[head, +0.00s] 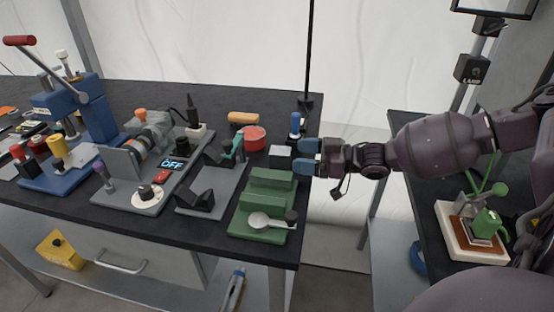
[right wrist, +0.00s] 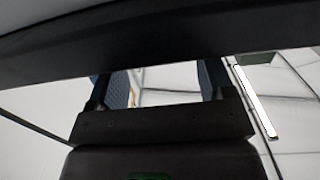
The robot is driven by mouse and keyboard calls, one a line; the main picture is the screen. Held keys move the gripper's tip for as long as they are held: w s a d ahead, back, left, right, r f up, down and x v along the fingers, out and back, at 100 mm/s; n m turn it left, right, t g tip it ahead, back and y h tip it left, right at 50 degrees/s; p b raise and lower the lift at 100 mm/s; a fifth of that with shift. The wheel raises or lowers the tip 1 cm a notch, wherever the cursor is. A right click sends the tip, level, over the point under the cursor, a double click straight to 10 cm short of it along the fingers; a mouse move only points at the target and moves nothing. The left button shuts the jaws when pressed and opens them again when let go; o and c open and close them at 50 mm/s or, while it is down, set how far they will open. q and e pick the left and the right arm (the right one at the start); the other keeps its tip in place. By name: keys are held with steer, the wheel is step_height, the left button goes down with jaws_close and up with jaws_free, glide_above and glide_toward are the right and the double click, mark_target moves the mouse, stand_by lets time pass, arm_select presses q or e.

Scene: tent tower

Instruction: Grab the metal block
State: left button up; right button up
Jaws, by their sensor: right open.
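The metal block (head: 280,152) is a small pale grey block near the right edge of the dark table. My right gripper (head: 305,156) comes in from the right, with its two blue-tipped fingers open just to the right of the block. In the right wrist view, the open fingers of the right gripper (right wrist: 163,82) stand to the left and right. A pale shiny surface shows between them; I cannot tell for certain whether it is the block. Whether the fingers touch the block is not clear. My left gripper is not in view.
A green fixture (head: 267,205) with a spoon-like tool stands in front of the block. A red round container (head: 253,138) and a blue-topped item (head: 295,125) are behind it. A thin black pole (head: 309,60) rises nearby. A second table (head: 428,200) stands right, across a gap.

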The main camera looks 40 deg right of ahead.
mark_target(280, 154)
steer(key=shift+w+a, duration=0.3)
steer(key=b+x, duration=0.1)
steer(key=x, duration=0.3)
steer(key=shift+s+a+f+b, duration=0.1)
steer(key=shift+f+b, duration=0.1)
steer(key=shift+b, duration=0.15)
steer(key=shift+w+a+r, duration=0.1)
steer(key=shift+w+a, duration=0.2)
steer(key=shift+w, duration=0.05)
steer(key=shift+r, duration=0.1)
steer(key=c, duration=1.2)
